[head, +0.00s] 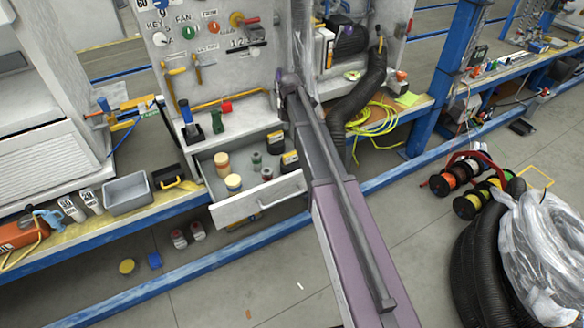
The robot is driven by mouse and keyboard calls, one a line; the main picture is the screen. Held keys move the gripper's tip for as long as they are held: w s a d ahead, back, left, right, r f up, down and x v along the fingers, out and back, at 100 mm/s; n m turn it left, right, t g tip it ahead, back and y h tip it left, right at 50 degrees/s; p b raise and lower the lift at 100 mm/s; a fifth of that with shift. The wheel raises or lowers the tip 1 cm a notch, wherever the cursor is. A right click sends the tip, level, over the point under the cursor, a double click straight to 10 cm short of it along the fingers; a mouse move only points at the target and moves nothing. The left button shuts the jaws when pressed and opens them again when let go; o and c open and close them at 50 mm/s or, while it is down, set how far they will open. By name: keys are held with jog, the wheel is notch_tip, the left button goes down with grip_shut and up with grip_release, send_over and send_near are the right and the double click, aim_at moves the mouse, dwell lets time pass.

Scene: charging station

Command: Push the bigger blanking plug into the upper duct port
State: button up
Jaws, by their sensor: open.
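The open drawer (249,207) under the left side of the work cabinet holds two cylinders with pale tops, one orange (222,164) and one yellow and blue (233,183). Two small grey-green round pieces, an upper one (257,159) and a lower one (267,174), lie to their right. They could be the blanking plugs, but I cannot be sure. A black corrugated duct (366,97) hangs in the right bay. I cannot make out the upper duct port. My arm reaches from the bottom to the cabinet's middle post. No gripper fingers can be made out.
Yellow-green cable (375,121) lies on the bench by the duct. A grey bin (127,193) stands left of the drawer. Red-framed cable reels (466,183) and a black hose coil (484,262) stand on the floor at right. The floor in front of the drawer is mostly clear.

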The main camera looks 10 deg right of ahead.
aim_at(291, 154)
dwell(0.4)
notch_tip(291, 154, down, 9)
jog(key=b, duration=0.8)
jog(key=shift+r+b, duration=0.15)
jog(key=shift+b, duration=0.15)
dwell(0.3)
jog(key=shift+d+f+b, duration=0.1)
jog(key=shift+f+b, duration=2.5)
grip_shut()
